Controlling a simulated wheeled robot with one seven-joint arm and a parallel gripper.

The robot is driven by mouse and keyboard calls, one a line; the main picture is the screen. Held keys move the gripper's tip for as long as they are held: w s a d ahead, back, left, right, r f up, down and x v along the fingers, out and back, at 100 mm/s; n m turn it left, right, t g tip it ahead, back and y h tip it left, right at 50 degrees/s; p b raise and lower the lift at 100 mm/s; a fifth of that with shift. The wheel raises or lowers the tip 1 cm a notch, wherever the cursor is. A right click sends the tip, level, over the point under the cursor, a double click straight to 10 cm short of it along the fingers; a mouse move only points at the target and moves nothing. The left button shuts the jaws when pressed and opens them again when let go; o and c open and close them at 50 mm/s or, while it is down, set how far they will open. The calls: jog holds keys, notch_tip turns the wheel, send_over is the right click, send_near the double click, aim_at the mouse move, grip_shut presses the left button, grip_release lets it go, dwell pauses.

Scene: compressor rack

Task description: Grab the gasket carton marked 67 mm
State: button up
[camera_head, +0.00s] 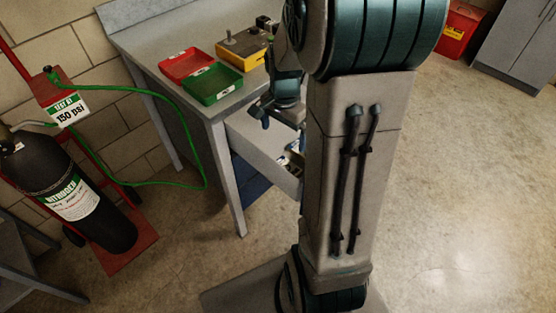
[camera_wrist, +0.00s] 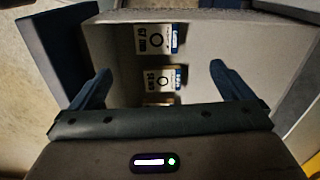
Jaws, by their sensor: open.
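The wrist view shows several small white and blue cartons in a row inside an open grey drawer (camera_wrist: 215,35). The farthest carton (camera_wrist: 154,40) reads 67 mm and has a black ring printed on it. A second carton (camera_wrist: 160,78) lies nearer; its number is hard to read. A third carton (camera_wrist: 158,99) is mostly hidden by my gripper body. My gripper (camera_wrist: 160,69) is open and empty, its fingers apart on either side of the nearer cartons. The 67 mm carton lies beyond the fingertips. In the head view my arm hides much of the drawer (camera_head: 258,150).
A grey bench holds a red tray (camera_head: 186,65), a green tray (camera_head: 213,84) and a yellow box (camera_head: 243,49). A black nitrogen cylinder (camera_head: 75,195) stands on a red cart at left, with a green hose (camera_head: 190,115). Open floor lies to the right.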

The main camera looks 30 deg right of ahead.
jog(key=b, duration=0.2)
send_over(286, 165)
jog(key=shift+m, duration=0.4)
jog(key=f, duration=0.6)
jog(key=a+f, duration=0.1)
jog(key=f, duration=0.3)
jog(key=shift+s, duration=0.25)
jog(key=shift+s+d+f, duration=0.15)
jog(key=shift+f, duration=1.15)
jog(key=shift+s+d+f, duration=0.1)
jog(key=shift+f, duration=1.2)
jog(key=shift+c, duration=0.3)
jog(key=c, duration=1)
